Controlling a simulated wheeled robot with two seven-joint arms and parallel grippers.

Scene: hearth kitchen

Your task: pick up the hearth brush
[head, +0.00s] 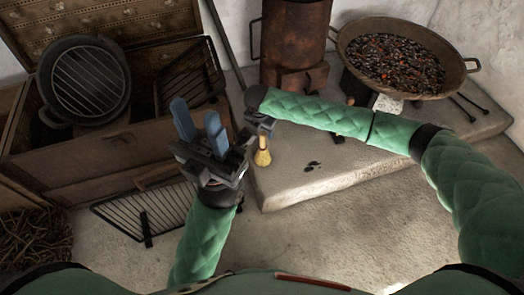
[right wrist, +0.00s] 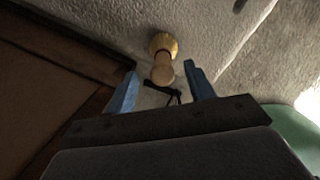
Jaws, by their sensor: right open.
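The hearth brush (head: 262,157) has pale yellow bristles and a short wooden handle. In the head view its bristle end shows just below my right gripper (head: 258,132), by the left edge of the stone hearth. In the right wrist view the brush (right wrist: 163,62) has its handle toward me, with a dark loop at the end. My right gripper (right wrist: 163,82) is open, one blue finger on each side of the handle end, with gaps showing. My left gripper (head: 198,120) is open and empty in front of the wooden chest, its blue fingers pointing up.
The stone hearth (head: 340,180) carries a rusty stove (head: 293,45) and a wide pan of embers (head: 390,62). An open chest (head: 100,150) at left holds a round grill pan (head: 84,80). A wire rack (head: 140,215) stands before it. Floor at front right is clear.

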